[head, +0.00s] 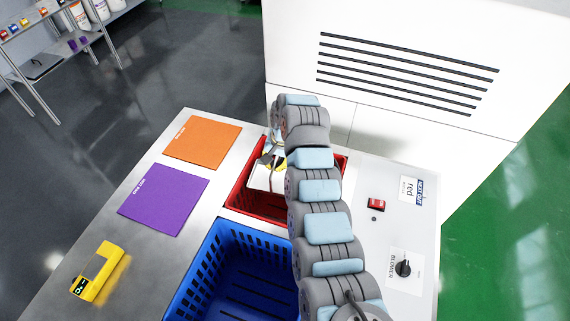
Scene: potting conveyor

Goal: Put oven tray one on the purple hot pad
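The purple hot pad (165,200) lies flat and bare on the left part of the steel table, with a white label on its left edge. My gripper (267,160) is over the red crate (258,214), to the right of the pads. It is small and partly hidden behind my arm, so its finger opening cannot be made out. A white item with some yellow (261,178) shows just below my gripper, at the red crate; I cannot tell what it is or whether my gripper touches it. I cannot identify oven tray one in this view.
An orange pad (202,142) lies beyond the purple one. A yellow handheld device (98,272) lies nearer. A blue crate (232,278) stands in front of the red one. A panel with a red switch (376,204) and blower knob (403,268) is right. A white vented cabinet (400,115) stands behind.

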